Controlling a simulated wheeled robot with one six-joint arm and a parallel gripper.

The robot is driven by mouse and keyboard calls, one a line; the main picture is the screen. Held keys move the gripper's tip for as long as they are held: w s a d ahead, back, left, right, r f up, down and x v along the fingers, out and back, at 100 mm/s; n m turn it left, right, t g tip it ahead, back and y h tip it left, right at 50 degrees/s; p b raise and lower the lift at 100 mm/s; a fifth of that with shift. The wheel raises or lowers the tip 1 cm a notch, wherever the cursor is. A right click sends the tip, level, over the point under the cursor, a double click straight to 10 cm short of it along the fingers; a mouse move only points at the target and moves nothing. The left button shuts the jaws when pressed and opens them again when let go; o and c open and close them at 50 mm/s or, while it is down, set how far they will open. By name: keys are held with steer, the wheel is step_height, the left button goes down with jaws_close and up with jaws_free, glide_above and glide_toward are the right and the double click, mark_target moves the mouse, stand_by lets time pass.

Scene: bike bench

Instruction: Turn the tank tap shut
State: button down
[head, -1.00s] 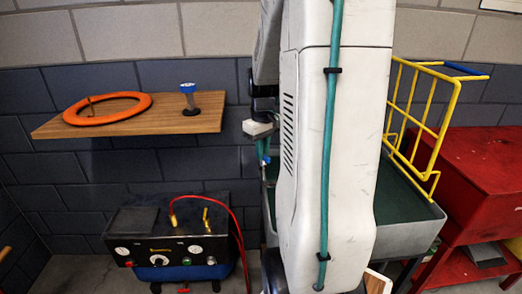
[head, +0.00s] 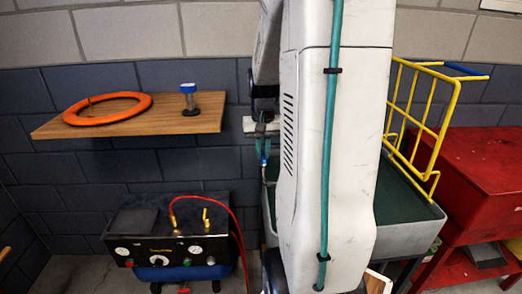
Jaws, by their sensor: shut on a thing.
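My gripper (head: 263,150) is in the middle of the head view, partly hidden behind my own white arm. Its teal fingers point down and are shut on the small blue tap (head: 264,159) at the left end of the grey tank (head: 411,232). Only a little of the tap shows below the fingers, and I cannot tell how far it is turned. The tank has a dark green inside, and my arm hides its middle.
A yellow wire rack (head: 433,120) stands over the tank's right part, beside a red cabinet (head: 485,165). A wooden shelf (head: 150,122) at the left holds an orange ring (head: 108,108) and a blue-topped stand (head: 189,98). A black gauged box (head: 165,245) with a red hose stands below.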

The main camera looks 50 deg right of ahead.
steer(key=shift+m, duration=0.4)
steer(key=c, duration=1.5)
jaws_free()
step_height(320, 180, up, 8)
steer(key=shift+w, duration=0.15)
